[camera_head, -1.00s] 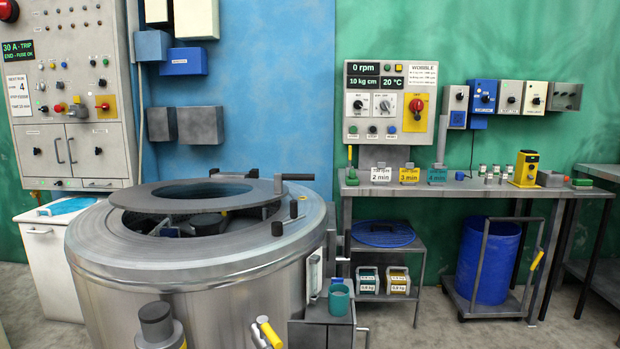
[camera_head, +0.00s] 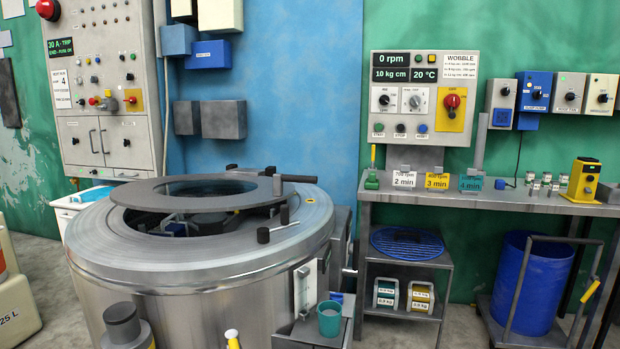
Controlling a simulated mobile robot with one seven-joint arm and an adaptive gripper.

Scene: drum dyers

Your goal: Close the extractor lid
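The extractor (camera_head: 200,285) is a large round steel drum at the left centre. Its lid (camera_head: 150,194) is a flat grey ring with a round hole in it. The lid sits raised and slightly tilted over the drum opening, with a dark gap showing below its front edge. A dark handle bar (camera_head: 297,178) sticks out at the lid's right side. My gripper is not in view.
A control panel (camera_head: 424,75) reading 0 rpm hangs above a steel bench (camera_head: 420,198). A blue barrel (camera_head: 528,285) stands on a trolley at right. A small stand with a teal cup (camera_head: 330,318) is at the drum's front right. A pale container (camera_head: 15,305) is at far left.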

